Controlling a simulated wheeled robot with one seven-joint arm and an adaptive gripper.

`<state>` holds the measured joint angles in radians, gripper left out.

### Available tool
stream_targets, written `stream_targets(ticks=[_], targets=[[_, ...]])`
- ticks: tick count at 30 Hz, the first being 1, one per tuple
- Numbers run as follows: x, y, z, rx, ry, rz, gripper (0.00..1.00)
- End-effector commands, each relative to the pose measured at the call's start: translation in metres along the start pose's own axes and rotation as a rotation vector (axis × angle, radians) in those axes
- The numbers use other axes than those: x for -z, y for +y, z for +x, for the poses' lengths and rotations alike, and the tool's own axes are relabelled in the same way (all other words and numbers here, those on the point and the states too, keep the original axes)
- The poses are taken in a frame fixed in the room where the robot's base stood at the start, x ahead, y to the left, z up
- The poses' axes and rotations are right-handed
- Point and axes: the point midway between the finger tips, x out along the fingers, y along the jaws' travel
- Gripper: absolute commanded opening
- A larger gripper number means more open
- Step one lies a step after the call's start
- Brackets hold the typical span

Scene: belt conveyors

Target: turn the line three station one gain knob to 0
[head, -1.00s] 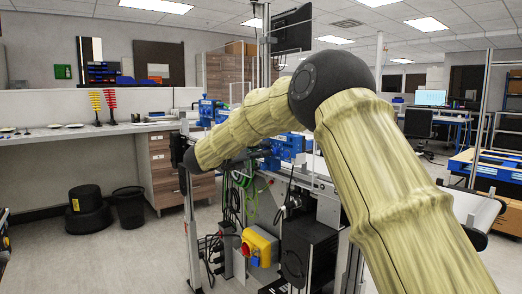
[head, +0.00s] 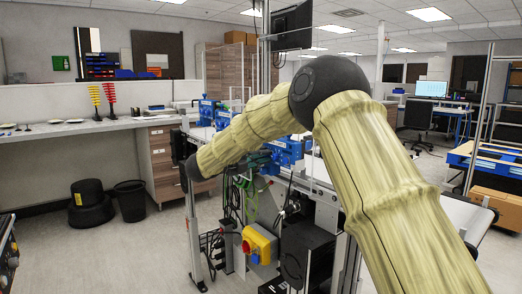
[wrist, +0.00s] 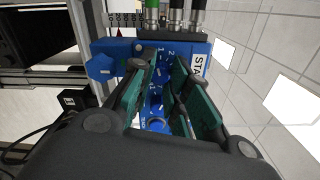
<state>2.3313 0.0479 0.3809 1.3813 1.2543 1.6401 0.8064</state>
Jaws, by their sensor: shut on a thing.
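In the wrist view, my gripper (wrist: 163,72) has its green-padded fingers closed in on the blue face of a station box (wrist: 115,50). A blue dial with white numbers (wrist: 164,72) shows between the fingertips. A second round blue knob (wrist: 157,123) shows lower, between the finger pads. The fingers cover part of the face, so I cannot read the knob's pointer or setting. A white label starting "STA" (wrist: 201,66) is on the box, and its rest is cut off.
Green- and black-ended connectors (wrist: 175,14) stand at the box's upper edge. A metal rail (wrist: 50,80) runs at left. In the head view, a yellow box with a red button (head: 258,245) sits on the conveyor frame. A black bin (head: 130,200) stands on open floor at left.

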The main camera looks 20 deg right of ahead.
Motion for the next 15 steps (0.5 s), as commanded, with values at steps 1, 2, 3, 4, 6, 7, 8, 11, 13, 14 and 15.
stream_targets(ticks=[1,2,3,4,6,7,8,11,13,14,15], targets=[[-0.0013,-0.0035,-0.0007,0.000,-0.001,-0.034,0.00],[-0.0012,-0.0034,-0.0007,0.000,-0.001,-0.056,0.00],[-0.0012,-0.0032,-0.0007,0.000,-0.001,-0.084,0.00],[-0.0012,-0.0029,-0.0007,0.000,-0.001,-0.103,0.00],[-0.0010,-0.0024,-0.0007,0.000,-0.001,-0.144,0.00],[-0.0010,-0.0022,-0.0007,0.000,-0.001,-0.160,0.00],[-0.0009,-0.0019,-0.0008,0.000,-0.001,-0.174,0.00],[-0.0008,-0.0014,-0.0008,0.000,-0.001,-0.216,0.00],[-0.0007,-0.0011,-0.0008,0.000,-0.001,-0.237,0.00],[-0.0006,-0.0010,-0.0008,0.000,-0.001,-0.244,0.00],[-0.0006,-0.0008,-0.0008,0.000,-0.001,-0.253,0.00]])
